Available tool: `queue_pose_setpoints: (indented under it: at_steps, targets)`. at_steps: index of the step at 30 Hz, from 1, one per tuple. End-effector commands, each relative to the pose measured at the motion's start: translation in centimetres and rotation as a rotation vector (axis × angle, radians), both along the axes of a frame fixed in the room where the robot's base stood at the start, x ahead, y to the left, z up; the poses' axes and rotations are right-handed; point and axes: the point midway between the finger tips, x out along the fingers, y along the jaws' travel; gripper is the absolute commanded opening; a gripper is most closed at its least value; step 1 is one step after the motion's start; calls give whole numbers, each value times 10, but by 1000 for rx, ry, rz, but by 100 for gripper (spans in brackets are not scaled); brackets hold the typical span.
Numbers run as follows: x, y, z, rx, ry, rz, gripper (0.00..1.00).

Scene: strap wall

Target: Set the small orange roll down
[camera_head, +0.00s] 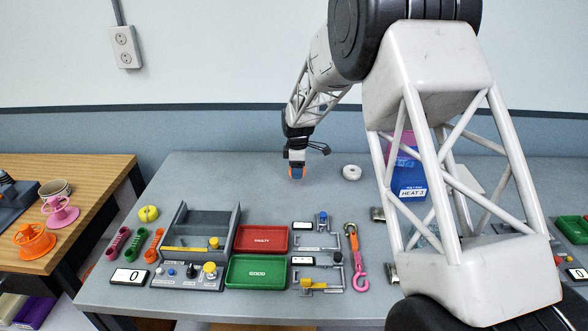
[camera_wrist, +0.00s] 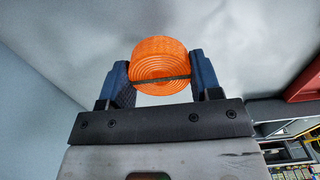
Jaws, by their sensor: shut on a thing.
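The small orange roll (camera_wrist: 160,60) is between the two blue fingers of my gripper (camera_wrist: 160,80) in the wrist view, and its spiral end face shows. In the head view my gripper (camera_head: 297,170) is over the back part of the grey table, with the orange roll (camera_head: 297,174) at its tip. My gripper is shut on the roll. I cannot tell whether the roll touches the table.
A white roll (camera_head: 352,172) lies to the right of my gripper. A blue box (camera_head: 408,184) stands behind my arm.

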Motion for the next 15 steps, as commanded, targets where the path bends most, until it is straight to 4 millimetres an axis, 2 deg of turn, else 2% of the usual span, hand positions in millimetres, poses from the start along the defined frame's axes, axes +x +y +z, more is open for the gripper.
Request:
queue_pose_setpoints:
  at_steps: [9,15]
  targets:
    - [40,9,-3,0,-1,0,34]
    - [54,12,-5,0,-1,0,34]
